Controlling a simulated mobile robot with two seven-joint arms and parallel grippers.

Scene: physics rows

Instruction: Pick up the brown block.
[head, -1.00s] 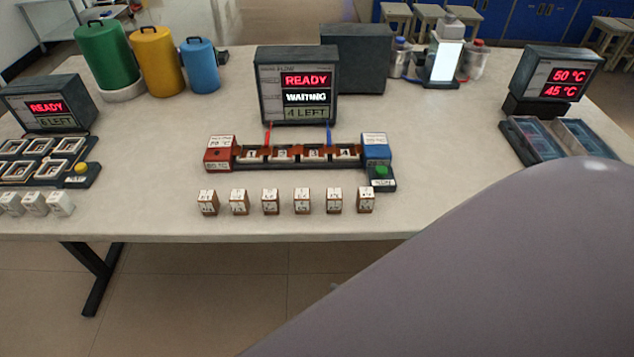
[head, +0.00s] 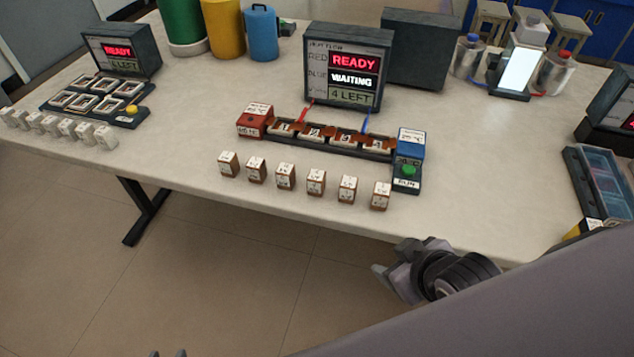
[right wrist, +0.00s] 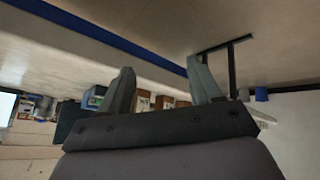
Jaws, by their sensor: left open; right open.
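Several brown blocks with white labelled tops stand in a row along the front of the table, among them the leftmost (head: 228,164), a middle one (head: 316,182) and the rightmost (head: 381,195). They look alike; I cannot tell which one is meant. My right gripper (head: 386,262) is open and empty beyond the table's front edge, below and apart from the rightmost block. In the right wrist view its two fingers (right wrist: 160,88) are spread, with small brown shapes far behind them. My left gripper (head: 168,354) shows only its tips at the bottom edge, apart and away from the blocks.
Behind the blocks is a dark rack (head: 330,143) with brown-edged slots, between a red box (head: 254,121) and a blue box (head: 410,144). A display (head: 346,66) stands behind it. White blocks (head: 57,127) line the left. Table space right of the blue box is clear.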

